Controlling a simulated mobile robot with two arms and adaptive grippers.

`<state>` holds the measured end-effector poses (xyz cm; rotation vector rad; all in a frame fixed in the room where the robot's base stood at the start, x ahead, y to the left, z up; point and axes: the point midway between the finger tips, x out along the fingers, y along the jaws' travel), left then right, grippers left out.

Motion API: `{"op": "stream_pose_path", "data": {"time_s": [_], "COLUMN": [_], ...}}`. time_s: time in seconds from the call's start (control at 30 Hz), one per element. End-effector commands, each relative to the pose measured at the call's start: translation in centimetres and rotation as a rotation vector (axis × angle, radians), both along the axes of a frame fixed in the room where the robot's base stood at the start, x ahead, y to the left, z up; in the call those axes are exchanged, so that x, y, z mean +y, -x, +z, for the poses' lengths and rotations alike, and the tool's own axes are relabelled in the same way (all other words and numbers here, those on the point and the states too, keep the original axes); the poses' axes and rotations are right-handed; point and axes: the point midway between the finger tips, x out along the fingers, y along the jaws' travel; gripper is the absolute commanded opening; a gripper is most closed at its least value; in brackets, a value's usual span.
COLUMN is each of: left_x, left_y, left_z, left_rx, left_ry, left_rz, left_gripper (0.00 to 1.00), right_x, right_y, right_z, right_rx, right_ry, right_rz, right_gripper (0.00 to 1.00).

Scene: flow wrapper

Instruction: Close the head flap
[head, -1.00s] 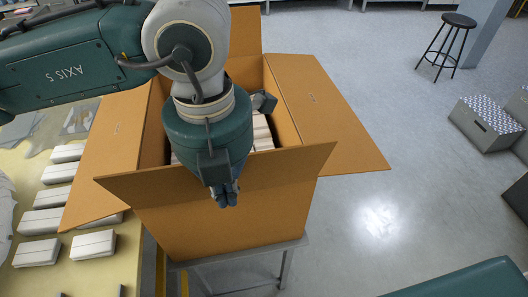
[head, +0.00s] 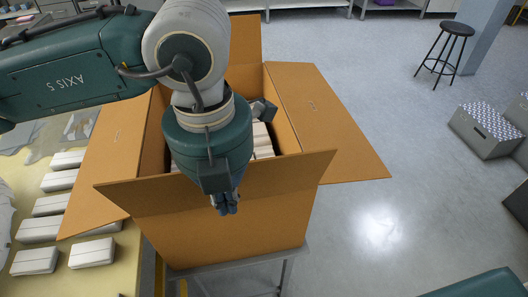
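An open brown cardboard box (head: 225,232) stands in the middle of the head view, with pale packs (head: 262,143) inside. Its near flap (head: 285,172) tilts up and outward toward me. The far flap (head: 246,45) stands up; the left flap (head: 105,165) and right flap (head: 325,120) spread outward and down. My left gripper (head: 226,207) points down in front of the near flap, its fingers close together with nothing seen between them. I cannot tell whether it touches the flap. My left wrist hides part of the opening. My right gripper is out of view; only a piece of my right arm shows at bottom right.
The box rests on a grey metal stand (head: 240,262). A yellowish table (head: 100,280) with several white packs (head: 90,252) lies at left. A black stool (head: 457,30) and grey boxes (head: 486,130) stand at right. The floor between is clear.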

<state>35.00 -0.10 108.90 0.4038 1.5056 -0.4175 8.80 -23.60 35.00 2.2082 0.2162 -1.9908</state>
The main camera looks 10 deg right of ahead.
Motion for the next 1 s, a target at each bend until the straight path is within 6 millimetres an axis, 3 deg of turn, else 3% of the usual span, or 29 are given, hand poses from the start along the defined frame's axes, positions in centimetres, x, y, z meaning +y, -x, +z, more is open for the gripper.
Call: {"op": "stream_pose_path", "data": {"time_s": [0.03,0.33,0.67,1.0], "left_x": [0.3,0.3,0.3,0.2], "left_y": [0.1,-0.6,-5.5,-10.8], "left_z": [-1.3,-1.4,-1.3,-0.6], "left_rx": [0.015,0.014,0.017,0.013], "left_ry": [-0.016,-0.015,-0.015,-0.014], "left_rz": [0.004,0.006,0.006,0.006], "left_gripper": [0.0,0.0,0.0,0.0], "right_x": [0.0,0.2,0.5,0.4], "right_y": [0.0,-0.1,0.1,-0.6], "right_z": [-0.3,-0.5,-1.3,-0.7], "right_rx": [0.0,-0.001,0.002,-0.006], "right_ry": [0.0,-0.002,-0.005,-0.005], "right_rz": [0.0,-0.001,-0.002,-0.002], "right_gripper": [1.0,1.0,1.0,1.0]}}
